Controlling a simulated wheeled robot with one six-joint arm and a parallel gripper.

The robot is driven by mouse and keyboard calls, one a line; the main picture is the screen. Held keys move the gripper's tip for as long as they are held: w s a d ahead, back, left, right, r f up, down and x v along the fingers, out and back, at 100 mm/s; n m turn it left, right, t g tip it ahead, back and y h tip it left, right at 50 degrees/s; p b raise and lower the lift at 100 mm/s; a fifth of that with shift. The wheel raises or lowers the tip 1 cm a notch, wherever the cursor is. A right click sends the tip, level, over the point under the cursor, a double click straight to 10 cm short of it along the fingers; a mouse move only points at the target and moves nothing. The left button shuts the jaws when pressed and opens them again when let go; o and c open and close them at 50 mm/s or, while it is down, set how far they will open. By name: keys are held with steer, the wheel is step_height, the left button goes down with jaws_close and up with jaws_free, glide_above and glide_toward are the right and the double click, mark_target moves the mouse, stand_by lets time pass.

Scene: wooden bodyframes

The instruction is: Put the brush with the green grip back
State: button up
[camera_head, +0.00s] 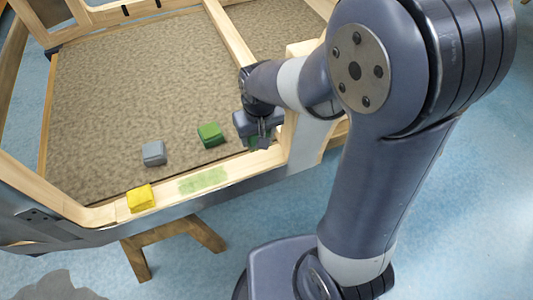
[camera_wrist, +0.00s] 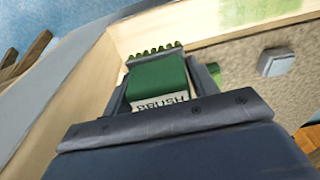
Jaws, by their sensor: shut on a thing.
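My gripper (camera_head: 263,138) is low at the frame's near rail, left of the corner post. In the wrist view, my gripper (camera_wrist: 160,92) is shut on the brush with the green grip (camera_wrist: 158,75). A pale label reading "BRUSH" faces the camera, and olive-green bristle-like teeth show at the far end. A green patch (camera_head: 204,180) marks the near wooden rail.
A grey block (camera_head: 154,153) lies on the panel; it also shows in the wrist view (camera_wrist: 275,62). A yellow block (camera_head: 140,198) sits on the near rail (camera_head: 245,168) at the left. Wooden bars border the panel, and a wooden trestle (camera_head: 172,240) stands below. The panel's middle is clear.

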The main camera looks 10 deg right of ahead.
mark_target(258, 158)
step_height(258, 158, down, 8)
steer(key=shift+f, duration=0.1)
steer(key=shift+b, duration=0.35)
steer(key=shift+f, duration=0.2)
steer(key=o, duration=1)
steer(key=shift+c, duration=0.2)
steer(key=shift+r, duration=0.2)
steer(key=r, duration=0.4)
steer(key=s+r+p, duration=0.1)
steer(key=r, duration=0.7)
steer(key=shift+s+d, duration=0.25)
steer(key=shift+s, duration=0.1)
